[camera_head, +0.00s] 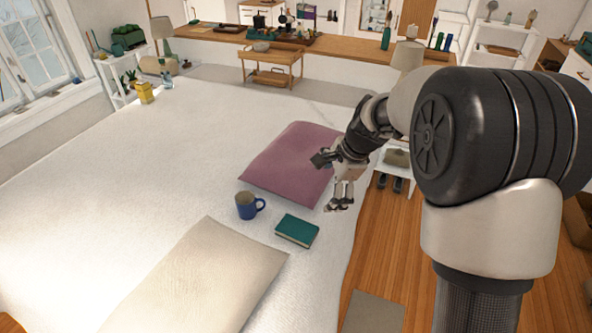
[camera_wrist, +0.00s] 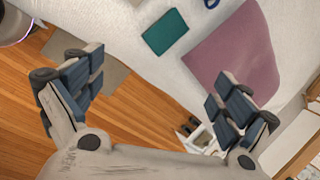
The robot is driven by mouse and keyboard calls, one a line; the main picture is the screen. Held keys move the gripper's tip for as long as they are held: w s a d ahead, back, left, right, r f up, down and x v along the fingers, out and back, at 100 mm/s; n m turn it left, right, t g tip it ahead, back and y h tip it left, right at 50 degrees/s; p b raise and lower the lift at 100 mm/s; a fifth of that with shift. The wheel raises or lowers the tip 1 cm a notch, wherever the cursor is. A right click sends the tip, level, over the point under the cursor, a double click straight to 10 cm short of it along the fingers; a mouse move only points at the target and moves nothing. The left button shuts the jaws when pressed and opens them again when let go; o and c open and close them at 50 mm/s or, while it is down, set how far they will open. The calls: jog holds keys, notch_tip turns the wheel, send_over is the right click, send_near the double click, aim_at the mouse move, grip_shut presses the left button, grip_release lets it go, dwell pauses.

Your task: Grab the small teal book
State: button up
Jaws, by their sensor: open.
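The small teal book (camera_head: 297,231) lies flat on the white bed, near its right edge, between a purple pillow and a cream pillow. It also shows in the wrist view (camera_wrist: 165,32), near the top, beyond my fingers. My gripper (camera_head: 341,196) is above the bed's right edge, up and to the right of the book in the head view and apart from it. In the wrist view my gripper (camera_wrist: 165,85) has its two fingers spread wide, with nothing between them.
A blue mug (camera_head: 246,207) stands just left of the book. The purple pillow (camera_head: 285,165) lies behind and the cream pillow (camera_head: 205,280) in front. Wooden floor (camera_head: 375,235) runs along the bed's right side. A small white stand (camera_head: 397,170) is behind my gripper.

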jog(key=w+f+m+p, duration=0.1)
jog(key=w+f+m, duration=0.35)
jog(key=f, duration=0.35)
jog(key=m+p, duration=0.1)
jog(key=m, duration=0.2)
send_near(298, 229)
jog(key=f+b, duration=0.1)
jog(key=w+f+b, duration=0.1)
jog(key=f+b, duration=0.1)
jog(key=shift+w+a+f+g+y, duration=0.1)
jog(key=shift+a+f+g+y, duration=0.1)
jog(key=shift+g+y, duration=0.15)
jog(key=b+x, duration=0.3)
jog(key=x, duration=0.2)
jog(key=shift+w+a+f, duration=0.15)
jog(key=shift+a+f, duration=0.1)
jog(key=shift+f, duration=0.1)
jog(key=shift+c, duration=0.2)
jog(key=shift+r, duration=0.1)
jog(key=c, duration=1.2)
